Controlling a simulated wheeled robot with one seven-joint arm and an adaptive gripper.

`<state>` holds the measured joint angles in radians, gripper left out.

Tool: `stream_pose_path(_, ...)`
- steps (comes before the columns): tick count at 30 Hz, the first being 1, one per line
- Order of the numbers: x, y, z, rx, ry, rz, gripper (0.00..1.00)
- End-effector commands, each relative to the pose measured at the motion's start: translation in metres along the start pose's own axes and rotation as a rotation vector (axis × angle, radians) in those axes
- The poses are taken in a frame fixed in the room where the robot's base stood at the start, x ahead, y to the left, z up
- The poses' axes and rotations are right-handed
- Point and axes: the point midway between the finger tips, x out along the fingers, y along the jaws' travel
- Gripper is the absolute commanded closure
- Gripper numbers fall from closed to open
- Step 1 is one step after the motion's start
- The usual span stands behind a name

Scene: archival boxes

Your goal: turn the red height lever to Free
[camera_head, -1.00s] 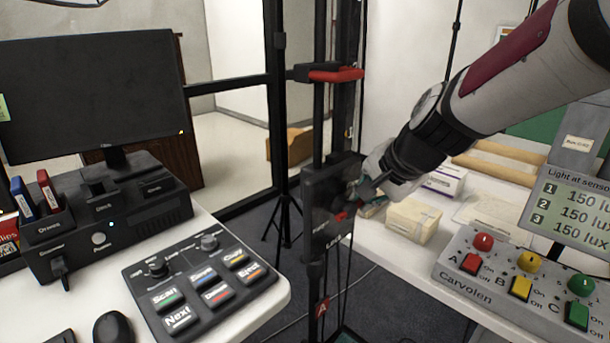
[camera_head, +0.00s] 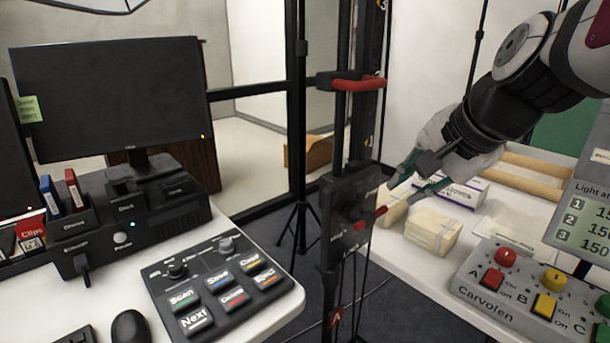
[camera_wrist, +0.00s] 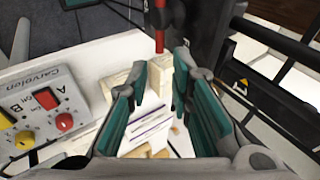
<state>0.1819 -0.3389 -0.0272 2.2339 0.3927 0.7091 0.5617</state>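The red height lever (camera_head: 370,217) is on a black carriage block (camera_head: 338,205) on the upright column. Its red end sticks out to the right and slightly up in the head view. Small labels surround it, too small to read surely. My gripper (camera_head: 398,195) is just right of the lever, its teal fingers apart and pointing at the block. In the wrist view the open fingers (camera_wrist: 161,88) have nothing between them, and the red lever (camera_wrist: 159,38) shows beyond the tips, near the gap's centre line. The gripper appears apart from the lever.
A red handle (camera_head: 358,84) projects from the column above. Small cream boxes (camera_head: 433,232) and a switch panel (camera_head: 520,292) lie on the right table below my arm. A button console (camera_head: 222,285) and a monitor (camera_head: 110,95) stand on the left desk.

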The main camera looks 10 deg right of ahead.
Motion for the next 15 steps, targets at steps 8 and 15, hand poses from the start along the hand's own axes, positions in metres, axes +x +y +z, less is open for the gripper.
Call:
stream_pose_path(8,-0.02,0.0,0.0,0.001,0.0,0.001,0.79)
stream_pose_path(15,-0.021,0.0,0.0,0.0,0.0,0.001,0.79)
